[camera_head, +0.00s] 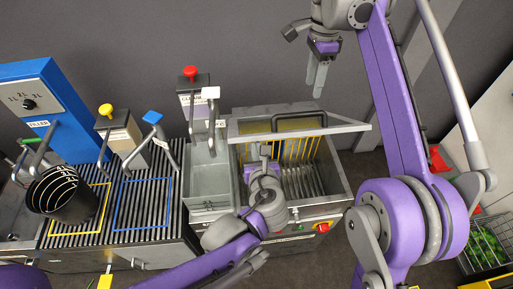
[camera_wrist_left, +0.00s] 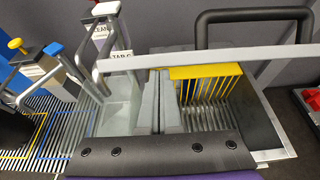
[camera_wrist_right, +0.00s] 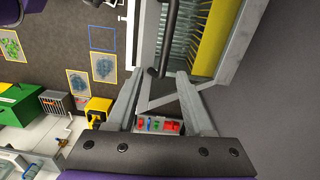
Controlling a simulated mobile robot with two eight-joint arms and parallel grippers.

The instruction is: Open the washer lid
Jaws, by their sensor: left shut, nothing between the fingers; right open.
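The washer (camera_head: 342,183) is a grey metal box with a rack of yellow and grey slats inside. Its lid (camera_head: 340,129) is raised at an angle, showing the interior; its edge also shows in the left wrist view (camera_wrist_left: 210,58). The lid's dark bar handle (camera_head: 298,115) also shows in the left wrist view (camera_wrist_left: 250,15) and the right wrist view (camera_wrist_right: 168,40). My left gripper (camera_head: 264,150) is shut and empty, over the washer opening near the lid's edge; I cannot tell whether it touches. My right gripper (camera_head: 318,78) is open and empty, above and behind the lid.
A grey sink basin (camera_head: 207,185) with a lever tap stands left of the washer. Further left are a ribbed counter (camera_head: 145,205), a black cup (camera_head: 68,200) and the blue filler (camera_head: 45,95). A crate of greenery (camera_head: 487,245) is at lower right.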

